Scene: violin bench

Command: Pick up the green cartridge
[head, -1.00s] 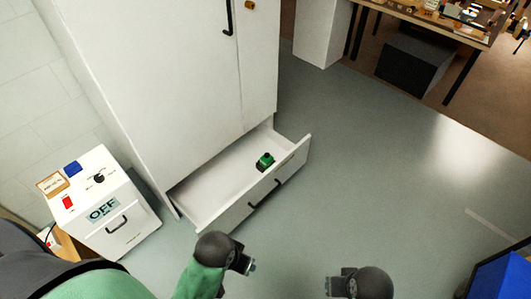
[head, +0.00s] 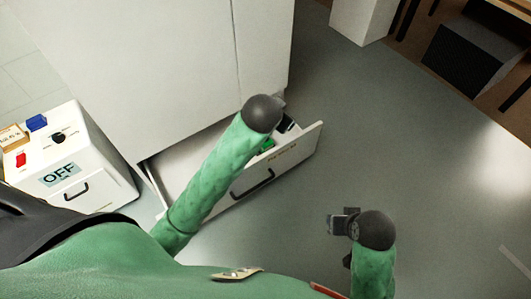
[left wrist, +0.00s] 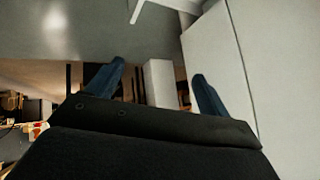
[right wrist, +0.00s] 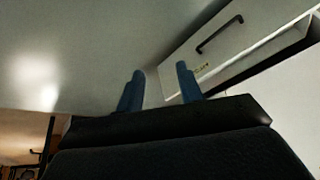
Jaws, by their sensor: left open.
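The green cartridge (head: 267,146) lies inside the pulled-out white drawer (head: 300,152). My left arm and gripper partly cover it in the head view, and only a bit of green shows. My left gripper (head: 287,122) is above the drawer's far end, close to the cartridge; I cannot tell the exact height. Its fingers are wide apart and empty in the left wrist view (left wrist: 156,80), where the cartridge does not show. My right gripper (head: 338,224) is in front of the drawer, to the right. The right wrist view (right wrist: 160,72) shows its fingers apart with nothing between them.
The drawer belongs to a tall white cabinet (head: 150,60). Its black handle (head: 252,183) is on the drawer front. A white box with an OFF label (head: 62,175) stands at left. A black box (head: 468,52) stands at top right. The grey floor (head: 420,150) at right is clear.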

